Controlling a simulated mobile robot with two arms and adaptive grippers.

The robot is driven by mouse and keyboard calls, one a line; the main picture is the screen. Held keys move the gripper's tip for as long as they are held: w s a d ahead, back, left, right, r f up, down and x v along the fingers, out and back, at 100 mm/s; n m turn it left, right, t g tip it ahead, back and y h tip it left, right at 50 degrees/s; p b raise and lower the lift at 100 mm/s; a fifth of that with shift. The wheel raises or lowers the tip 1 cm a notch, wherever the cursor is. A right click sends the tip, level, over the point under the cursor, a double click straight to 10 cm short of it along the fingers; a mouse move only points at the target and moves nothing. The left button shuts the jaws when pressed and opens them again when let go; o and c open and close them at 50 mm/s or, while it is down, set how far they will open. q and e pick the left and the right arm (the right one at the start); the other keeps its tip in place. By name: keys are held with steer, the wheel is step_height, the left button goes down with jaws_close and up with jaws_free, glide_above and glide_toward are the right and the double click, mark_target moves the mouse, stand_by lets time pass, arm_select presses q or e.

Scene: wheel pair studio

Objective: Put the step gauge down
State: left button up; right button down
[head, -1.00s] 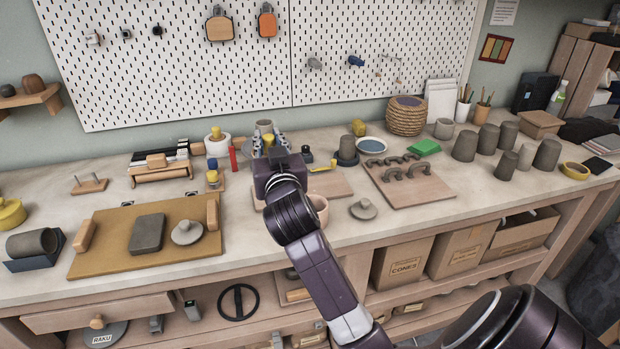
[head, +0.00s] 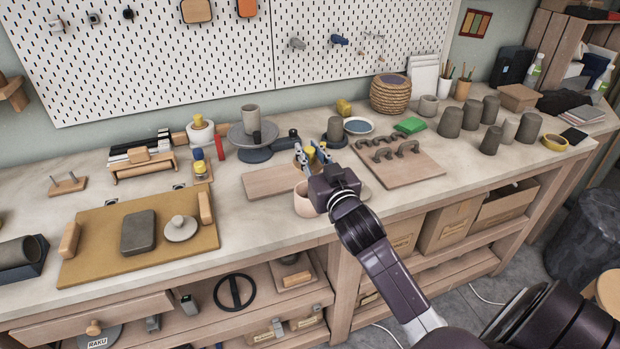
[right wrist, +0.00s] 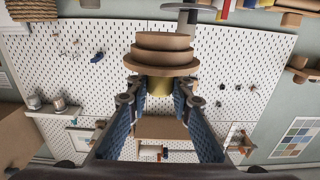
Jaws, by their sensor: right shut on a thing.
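My right gripper (head: 313,153) is over the front middle of the workbench in the head view. It is shut on the step gauge, which shows best in the right wrist view as stacked tan round steps (right wrist: 160,58) with a yellow grip (right wrist: 160,85) between the two fingertips. That view appears upside down, so the steps hang below the grip. In the head view the gripper and arm hide most of the gauge. I cannot tell whether it touches anything beneath. My left gripper is out of view.
The wheel (head: 253,135) with a grey cylinder is behind. A board with several handles (head: 415,172) lies to the right. Bare benchtop (head: 235,222) shows front left.

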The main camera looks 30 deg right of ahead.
step_height(320, 180, down, 4)
steer(key=shift+r, duration=0.2)
step_height(320, 180, down, 4)
steer(key=shift+f, duration=0.1)
steer(key=shift+f+b, duration=0.3)
steer(key=shift+f, duration=0.1)
steer(key=c, duration=1.8)
jaws_free()
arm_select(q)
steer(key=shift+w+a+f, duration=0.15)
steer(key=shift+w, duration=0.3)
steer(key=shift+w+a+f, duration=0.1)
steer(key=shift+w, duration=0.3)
arm_select(e)
steer(key=shift+o, duration=0.4)
steer(key=shift+r, duration=0.15)
